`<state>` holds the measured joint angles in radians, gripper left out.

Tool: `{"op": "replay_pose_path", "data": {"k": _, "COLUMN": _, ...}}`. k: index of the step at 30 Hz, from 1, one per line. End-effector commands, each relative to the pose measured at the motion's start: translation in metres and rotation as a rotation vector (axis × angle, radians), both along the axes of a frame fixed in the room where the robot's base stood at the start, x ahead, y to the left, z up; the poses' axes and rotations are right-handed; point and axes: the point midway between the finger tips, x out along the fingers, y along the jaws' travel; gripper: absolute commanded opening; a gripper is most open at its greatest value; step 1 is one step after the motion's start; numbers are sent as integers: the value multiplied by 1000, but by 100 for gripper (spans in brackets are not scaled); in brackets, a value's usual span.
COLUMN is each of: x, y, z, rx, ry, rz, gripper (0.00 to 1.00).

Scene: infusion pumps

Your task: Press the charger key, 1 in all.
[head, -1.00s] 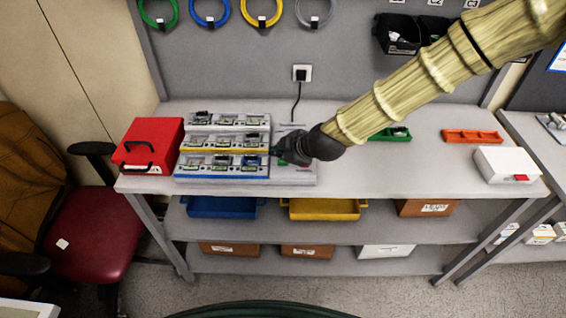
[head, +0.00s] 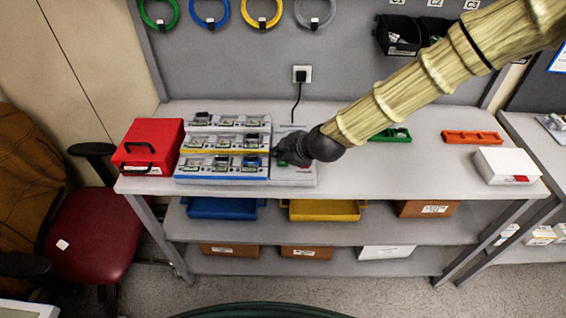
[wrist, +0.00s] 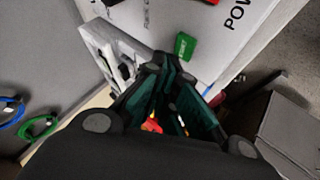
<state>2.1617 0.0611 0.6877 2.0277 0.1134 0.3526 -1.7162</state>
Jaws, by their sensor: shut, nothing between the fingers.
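The grey charger unit (head: 295,176) sits on the bench at the right end of the stepped pump rack. In the wrist view I see a pale surface (wrist: 220,50) with large dark lettering, partly cut off, and a green key (wrist: 186,46) with a small label. A red piece (wrist: 212,2) shows at the top edge. My gripper (head: 280,156) is shut and empty above the charger's left part, beside the rack.
The stepped pump rack (head: 222,170) stands directly left of my gripper. A red case (head: 148,160) is farther left. A black cable (head: 296,105) runs from the wall socket down behind the charger.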

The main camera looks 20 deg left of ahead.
Motion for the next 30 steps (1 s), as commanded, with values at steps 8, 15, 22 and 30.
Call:
{"op": "replay_pose_path", "data": {"k": 8, "x": 0, "y": 0, "z": -4, "rx": -1, "ry": -1, "rz": 1, "gripper": 0}}
{"op": "replay_pose_path", "data": {"k": 15, "x": 0, "y": 0, "z": -9, "rx": -1, "ry": -1, "rz": 0, "gripper": 0}}
{"op": "replay_pose_path", "data": {"k": 22, "x": 0, "y": 0, "z": -8, "rx": 0, "ry": 0, "rz": 0, "gripper": 0}}
{"op": "replay_pose_path", "data": {"k": 30, "x": 0, "y": 0, "z": -10, "rx": 0, "ry": 0, "rz": 0, "gripper": 0}}
